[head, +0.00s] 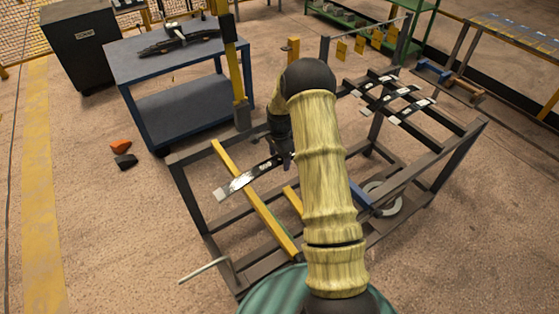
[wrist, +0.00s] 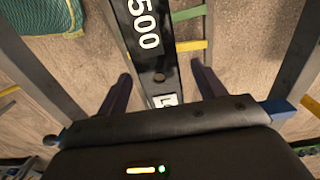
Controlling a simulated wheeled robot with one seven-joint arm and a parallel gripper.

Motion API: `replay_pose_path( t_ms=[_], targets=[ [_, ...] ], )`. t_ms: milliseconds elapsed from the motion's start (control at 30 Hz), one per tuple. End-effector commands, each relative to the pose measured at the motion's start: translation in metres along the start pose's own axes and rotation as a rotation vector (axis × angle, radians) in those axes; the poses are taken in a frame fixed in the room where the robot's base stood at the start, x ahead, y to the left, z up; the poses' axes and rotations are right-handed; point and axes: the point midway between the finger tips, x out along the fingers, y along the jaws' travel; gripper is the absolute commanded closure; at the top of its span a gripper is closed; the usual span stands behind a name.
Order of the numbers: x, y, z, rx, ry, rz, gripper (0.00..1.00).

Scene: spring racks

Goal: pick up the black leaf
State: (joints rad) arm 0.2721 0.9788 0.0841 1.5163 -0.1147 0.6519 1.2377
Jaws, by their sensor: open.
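The black leaf (head: 246,180) is a long flat bar with a pale left end and white markings. It lies across the left part of the rack, over a yellow bar. In the wrist view the black leaf (wrist: 143,30) shows a white "500", a hole and a white label. My gripper (wrist: 160,76) is open, with one finger on each side of the leaf and gaps between. In the head view my gripper (head: 284,150) is at the leaf's right end, partly hidden by my arm. Whether the fingers reach below the leaf's surface is unclear.
The dark metal rack (head: 198,226) surrounds the leaf with rails and posts. Several other dark leaves (head: 385,84) lie on its far right part. A blue table (head: 150,65) stands behind to the left. An orange block (head: 120,146) lies on the open floor at left.

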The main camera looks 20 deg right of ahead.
Motion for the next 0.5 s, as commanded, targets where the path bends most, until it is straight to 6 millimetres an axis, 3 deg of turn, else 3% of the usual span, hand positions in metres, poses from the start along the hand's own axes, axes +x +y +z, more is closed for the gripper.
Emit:
replay_pose_path(
  t_ms=[467, 500],
  targets=[
    [-0.0005, 0.0000, -0.0004, 0.000, 0.001, 0.000, 0.31],
    [-0.0006, 0.0000, -0.0004, 0.000, 0.001, 0.000, 0.39]
  ],
)
